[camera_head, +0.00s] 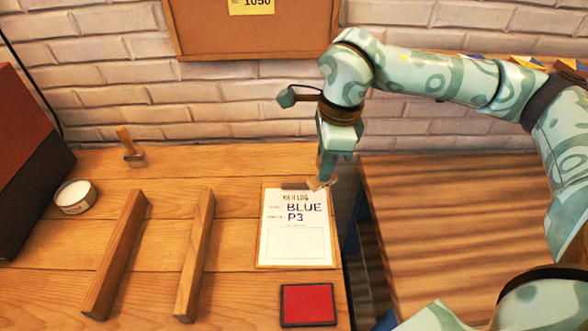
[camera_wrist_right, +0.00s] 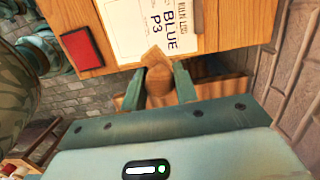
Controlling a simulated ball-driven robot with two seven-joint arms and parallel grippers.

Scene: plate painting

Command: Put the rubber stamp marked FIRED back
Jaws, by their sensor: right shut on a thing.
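My right gripper (camera_head: 325,178) is over the top right corner of the kiln log, at the right edge of the wooden table. In the right wrist view its fingers are shut on a wooden piece (camera_wrist_right: 158,72), which looks like a stamp's handle; no marking on it shows. Another stamp (camera_head: 131,149) with a wooden handle stands at the back left of the table; its marking cannot be read. The kiln log (camera_head: 297,245) reads BLUE and P3, and its lower box is blank. My left gripper is not in view.
A red ink pad (camera_head: 308,306) lies below the log. Two wooden bars (camera_head: 118,255) (camera_head: 196,255) lie left of it. A round tin (camera_head: 75,197) with white contents and a dark box (camera_head: 30,165) are at the left. A brick wall closes the back.

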